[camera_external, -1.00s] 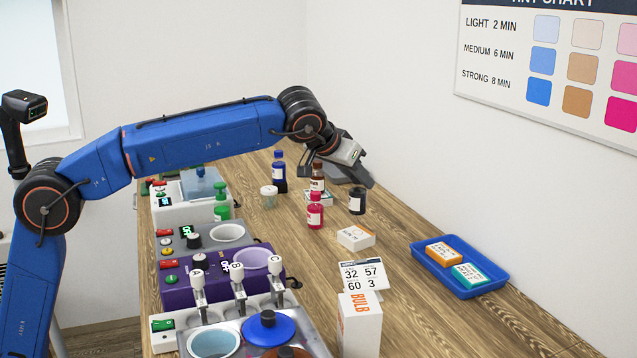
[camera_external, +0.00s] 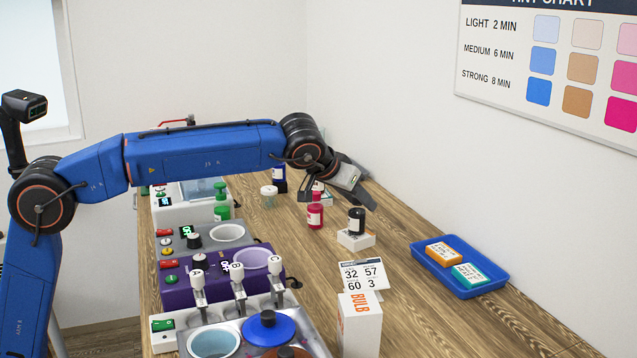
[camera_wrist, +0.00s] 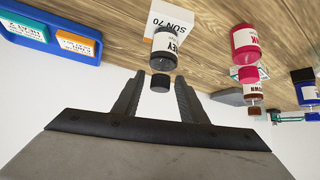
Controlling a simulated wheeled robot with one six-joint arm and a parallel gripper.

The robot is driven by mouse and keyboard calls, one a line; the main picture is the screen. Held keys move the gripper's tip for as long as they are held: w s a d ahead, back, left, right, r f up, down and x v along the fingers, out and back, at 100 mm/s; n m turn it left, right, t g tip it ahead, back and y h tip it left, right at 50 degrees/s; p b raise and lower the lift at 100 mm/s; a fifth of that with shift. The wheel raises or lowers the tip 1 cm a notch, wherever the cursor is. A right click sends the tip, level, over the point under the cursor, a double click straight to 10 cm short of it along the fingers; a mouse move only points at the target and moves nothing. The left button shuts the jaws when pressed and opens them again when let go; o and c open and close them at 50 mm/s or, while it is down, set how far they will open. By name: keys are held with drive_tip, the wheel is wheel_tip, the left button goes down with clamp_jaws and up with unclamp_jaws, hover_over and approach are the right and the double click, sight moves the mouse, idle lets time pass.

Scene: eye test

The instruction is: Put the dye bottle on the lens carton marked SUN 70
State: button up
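The dark grey dye bottle (camera_external: 356,221) with a black cap stands upright on the white lens carton (camera_external: 354,242). In the wrist view the bottle (camera_wrist: 172,48) has a label ending in "EY", and the carton behind it (camera_wrist: 172,17) reads SUN 70. My gripper (camera_external: 340,199) is open just above the bottle. In the wrist view the fingers of my gripper (camera_wrist: 160,78) are on either side of the black cap, with a gap at each side. The bottle's base covers part of the carton.
A pink bottle (camera_external: 315,215) stands close left of the carton. Brown (camera_wrist: 254,98) and blue (camera_wrist: 305,90) bottles stand behind. A blue tray (camera_external: 458,291) holds two cartons at right. A number card (camera_external: 362,275) and BULB box (camera_external: 360,325) stand in front.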

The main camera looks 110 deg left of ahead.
drive_tip(key=shift+r, duration=0.1)
drive_tip(key=shift+d+r, duration=0.15)
drive_tip(key=shift+r, duration=0.1)
drive_tip(key=v, duration=1.1)
drive_tip(key=shift+d, duration=0.2)
drive_tip(key=shift+r, duration=0.15)
